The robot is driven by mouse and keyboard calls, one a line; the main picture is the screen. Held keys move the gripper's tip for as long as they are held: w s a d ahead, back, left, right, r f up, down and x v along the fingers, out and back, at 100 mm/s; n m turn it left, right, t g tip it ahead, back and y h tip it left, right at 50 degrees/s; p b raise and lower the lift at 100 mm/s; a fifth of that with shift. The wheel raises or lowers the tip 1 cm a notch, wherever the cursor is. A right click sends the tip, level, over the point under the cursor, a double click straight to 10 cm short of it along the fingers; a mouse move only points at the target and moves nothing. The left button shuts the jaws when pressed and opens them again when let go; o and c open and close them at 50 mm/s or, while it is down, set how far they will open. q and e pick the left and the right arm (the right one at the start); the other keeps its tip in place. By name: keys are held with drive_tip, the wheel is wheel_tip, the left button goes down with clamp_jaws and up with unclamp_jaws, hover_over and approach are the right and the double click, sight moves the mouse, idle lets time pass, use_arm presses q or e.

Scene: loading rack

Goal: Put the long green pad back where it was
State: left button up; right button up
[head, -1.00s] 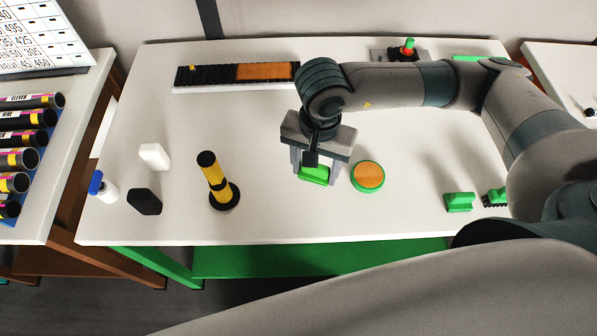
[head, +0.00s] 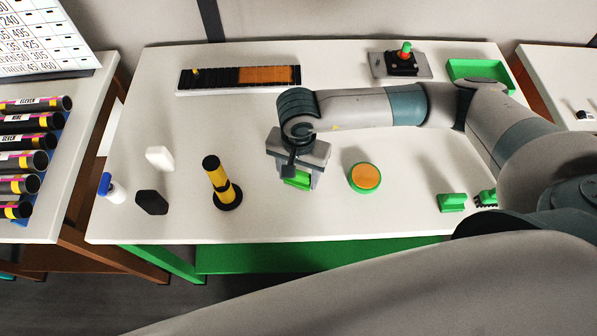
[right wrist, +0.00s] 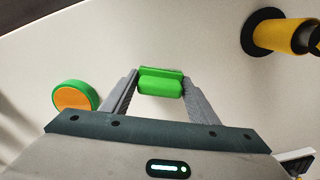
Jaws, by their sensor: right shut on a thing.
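My right gripper (head: 297,183) is shut on a green pad (head: 296,180) over the middle front of the white table. In the right wrist view the green pad (right wrist: 160,82) sits between the two fingertips (right wrist: 160,88). Its upper part in the head view is hidden by the gripper. I cannot tell whether it touches the table. A round green pad with an orange top (head: 365,177) lies just right of the gripper. My left gripper is not in view.
A yellow-black post (head: 220,185) stands left of the gripper. A green block (head: 452,202) and a green brush-like piece (head: 486,198) lie front right. A green tray (head: 480,69) and a joystick box (head: 402,63) are at the back right. A black-orange strip (head: 240,77) lies at the back.

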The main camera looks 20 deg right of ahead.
sight(298, 173)
drive_tip(key=shift+f, duration=0.45)
drive_tip(key=shift+f, duration=0.15)
drive_tip(key=o, duration=0.9)
drive_tip(key=shift+o, duration=0.2)
drive_tip(key=shift+r, duration=0.25)
wheel_tip(298, 173, up, 10)
drive_tip(key=b, duration=0.5)
drive_tip(key=shift+r, duration=0.95)
